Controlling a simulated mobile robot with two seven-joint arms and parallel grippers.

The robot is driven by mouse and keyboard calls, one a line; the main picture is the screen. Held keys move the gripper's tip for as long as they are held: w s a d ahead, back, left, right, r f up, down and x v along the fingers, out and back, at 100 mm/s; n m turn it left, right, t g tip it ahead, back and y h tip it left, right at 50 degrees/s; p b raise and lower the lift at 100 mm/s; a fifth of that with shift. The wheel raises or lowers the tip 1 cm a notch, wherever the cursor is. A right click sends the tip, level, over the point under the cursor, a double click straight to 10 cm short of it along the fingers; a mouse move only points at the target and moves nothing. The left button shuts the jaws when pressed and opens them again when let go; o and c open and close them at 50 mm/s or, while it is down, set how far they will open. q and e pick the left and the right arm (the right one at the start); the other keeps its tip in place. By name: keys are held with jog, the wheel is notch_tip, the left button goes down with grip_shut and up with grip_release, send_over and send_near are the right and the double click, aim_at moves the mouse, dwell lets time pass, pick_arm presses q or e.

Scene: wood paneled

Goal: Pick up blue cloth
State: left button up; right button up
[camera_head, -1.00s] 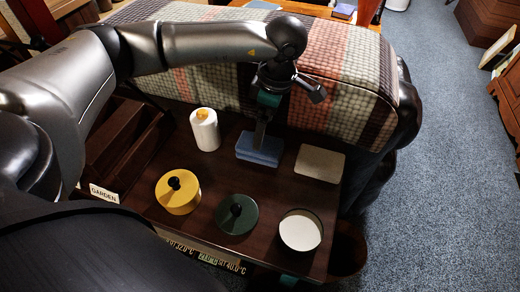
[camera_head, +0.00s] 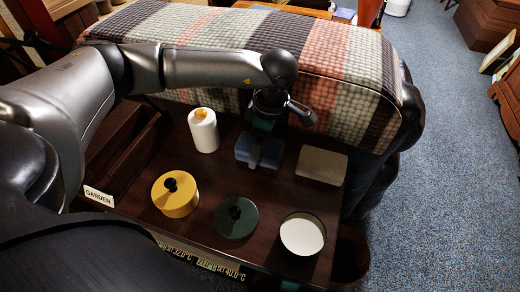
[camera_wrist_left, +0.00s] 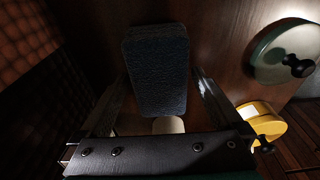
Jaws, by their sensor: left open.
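The blue cloth (camera_head: 274,154) is a thick folded rectangle lying flat on the dark wooden table, between the white cylinder and the grey-beige block. My left gripper (camera_head: 257,160) is directly over it, pointing down and covering its middle. In the left wrist view the blue cloth (camera_wrist_left: 157,65) shows whole in the gap between the two spread fingers of the left gripper (camera_wrist_left: 157,85). The gripper is open, one finger to each side of the cloth. I cannot tell whether the fingers touch it. My right gripper is out of view.
A white cylinder (camera_head: 203,132) with an orange top stands left of the cloth, a grey-beige block (camera_head: 321,165) right. In front are a yellow lidded pot (camera_head: 174,194), a dark green one (camera_head: 236,217) and a white-topped round container (camera_head: 302,234). A plaid-covered bench (camera_head: 340,70) borders the back.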

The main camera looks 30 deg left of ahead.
pick_arm(q)
jog(key=c, duration=1.2)
jog(key=shift+r, duration=0.15)
jog(key=shift+r, duration=0.55)
notch_tip(320, 180, up, 9)
jog(key=p, duration=0.3)
jog(key=shift+f, duration=0.2)
notch_tip(320, 180, up, 10)
jog(key=p, duration=0.2)
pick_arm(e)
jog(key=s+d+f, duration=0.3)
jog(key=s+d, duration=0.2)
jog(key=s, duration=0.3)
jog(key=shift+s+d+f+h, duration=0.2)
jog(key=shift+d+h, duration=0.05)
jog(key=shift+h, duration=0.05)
